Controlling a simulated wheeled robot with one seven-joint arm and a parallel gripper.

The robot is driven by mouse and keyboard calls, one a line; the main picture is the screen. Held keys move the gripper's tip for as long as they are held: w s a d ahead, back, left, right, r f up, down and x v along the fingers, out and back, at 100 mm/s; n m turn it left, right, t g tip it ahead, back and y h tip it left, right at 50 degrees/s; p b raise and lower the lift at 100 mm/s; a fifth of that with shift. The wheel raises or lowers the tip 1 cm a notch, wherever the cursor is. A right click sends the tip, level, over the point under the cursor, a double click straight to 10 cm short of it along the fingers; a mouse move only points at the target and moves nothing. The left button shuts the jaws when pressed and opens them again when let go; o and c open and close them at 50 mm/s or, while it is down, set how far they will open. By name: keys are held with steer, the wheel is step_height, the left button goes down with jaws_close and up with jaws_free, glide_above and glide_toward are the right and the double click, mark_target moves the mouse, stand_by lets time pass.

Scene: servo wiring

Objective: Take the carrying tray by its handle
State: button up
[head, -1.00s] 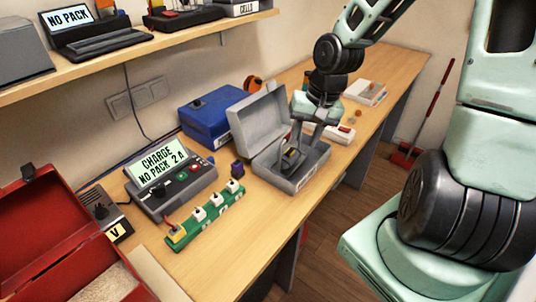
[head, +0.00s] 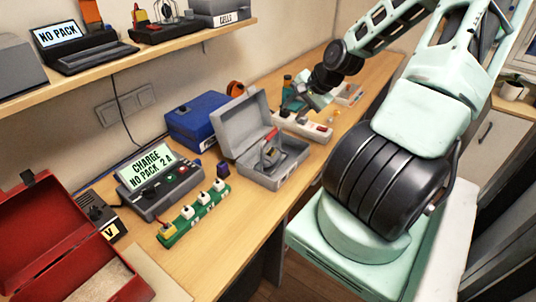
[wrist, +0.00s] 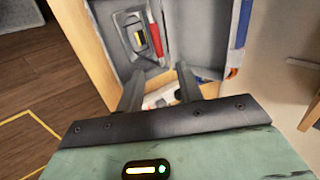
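My gripper (head: 290,104) is over the back part of the bench, beyond the open grey case (head: 282,178). In the wrist view my gripper (wrist: 160,74) has its two dark fingers apart with nothing held between them. A pale, shallow tray-like object (head: 348,94) lies farther back on the bench, just beyond my wrist and partly hidden by it. I cannot make out a handle on it, nor be sure it is the carrying tray.
A white power strip (head: 304,124) with a red switch lies below my gripper. The grey case's raised lid and a blue case (head: 196,122) stand nearby. A charger (head: 160,184), a green strip (head: 196,214) and a red toolbox (head: 55,222) are nearer.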

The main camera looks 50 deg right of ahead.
glide_toward(273, 133)
steer(key=x, duration=0.5)
steer(key=shift+w, duration=0.3)
steer(key=shift+s+p+x, duration=0.25)
steer(key=shift+p+x, duration=0.55)
steer(key=shift+x, duration=2)
steer(key=shift+a+f, duration=0.1)
jaws_close()
